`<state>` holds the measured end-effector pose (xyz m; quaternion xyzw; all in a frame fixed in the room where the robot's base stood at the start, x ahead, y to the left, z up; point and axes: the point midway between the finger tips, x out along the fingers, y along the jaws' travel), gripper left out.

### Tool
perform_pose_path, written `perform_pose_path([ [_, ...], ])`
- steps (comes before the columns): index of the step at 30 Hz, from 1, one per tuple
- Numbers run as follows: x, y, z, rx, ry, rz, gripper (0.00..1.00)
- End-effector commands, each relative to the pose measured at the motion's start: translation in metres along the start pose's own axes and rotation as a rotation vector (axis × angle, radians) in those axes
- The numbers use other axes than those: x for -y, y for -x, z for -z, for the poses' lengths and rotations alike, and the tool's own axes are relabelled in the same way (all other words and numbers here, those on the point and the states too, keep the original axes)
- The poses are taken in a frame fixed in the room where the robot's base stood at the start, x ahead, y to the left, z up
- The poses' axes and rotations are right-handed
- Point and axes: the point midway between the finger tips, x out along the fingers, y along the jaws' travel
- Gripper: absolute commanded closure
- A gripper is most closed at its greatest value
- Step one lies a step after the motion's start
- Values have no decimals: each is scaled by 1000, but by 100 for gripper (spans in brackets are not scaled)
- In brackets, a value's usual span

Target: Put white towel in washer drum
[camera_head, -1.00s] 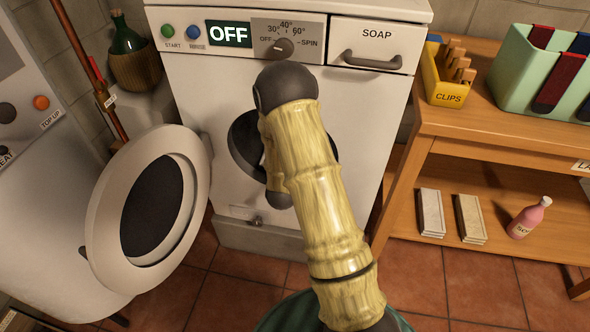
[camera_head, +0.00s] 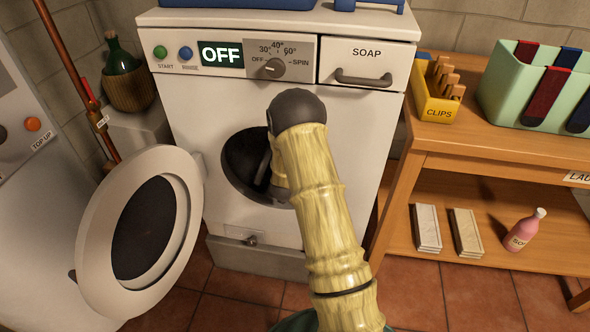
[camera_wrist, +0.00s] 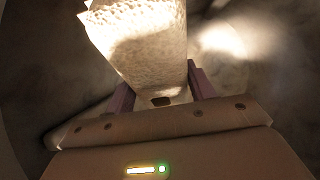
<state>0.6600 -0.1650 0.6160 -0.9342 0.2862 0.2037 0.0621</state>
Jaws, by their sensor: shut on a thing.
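The washer (camera_head: 185,110) has its round door (camera_head: 112,255) swung open to the left, and its display reads OFF. The dark drum opening (camera_head: 240,160) is partly covered by my arm in the head view. In the wrist view my gripper (camera_wrist: 162,92) is shut on the white towel (camera_wrist: 145,40), a pale, textured cloth that stands out beyond the fingers. Dark, smooth curved walls of the drum (camera_wrist: 255,50) surround the towel and gripper. In the head view the towel and fingertips are hidden inside the opening behind my arm.
A wooden shelf table (camera_head: 480,142) stands close on the right with a yellow clips box (camera_head: 435,100) and a green bin (camera_head: 505,95). A pink soap bottle (camera_head: 522,232) is on its lower shelf.

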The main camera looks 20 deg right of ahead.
Motion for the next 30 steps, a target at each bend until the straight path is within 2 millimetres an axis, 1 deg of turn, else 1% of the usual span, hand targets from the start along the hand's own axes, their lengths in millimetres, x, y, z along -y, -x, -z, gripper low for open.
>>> perform_pose_path([
  [3,0,-12,4,-3,-2,0,73],
  [14,0,-44,16,-3,-1,0,73],
  [15,0,-46,7,-1,1,1,73],
  [21,0,-54,-10,0,0,0,73],
  [25,0,-56,-16,-1,0,0,73],
  [30,0,-57,-17,-2,0,0,73],
])
